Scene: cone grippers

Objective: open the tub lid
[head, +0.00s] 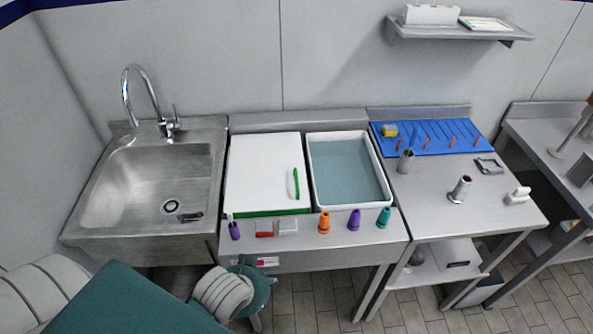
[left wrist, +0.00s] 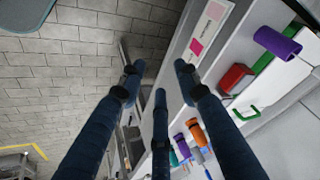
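The tub's white lid (head: 262,170) lies flat, with a green front edge and a green bar handle (head: 296,183) near its right side. The lid looks closed. The handle also shows in the left wrist view (left wrist: 245,113). My left arm comes in at the bottom left of the head view, below the counter's front edge; its fingers are not clear there. In the left wrist view my left gripper (left wrist: 160,78) has its three dark blue fingers spread, with nothing between them. It is apart from the lid and handle. My right gripper is in neither view.
An open basin of water (head: 348,172) is right of the lid, a sink (head: 155,185) left. Along the front ledge stand a purple cone (head: 234,230), a red box (head: 264,229), an orange cone (head: 324,222) and others. A blue rack (head: 430,137) lies farther right.

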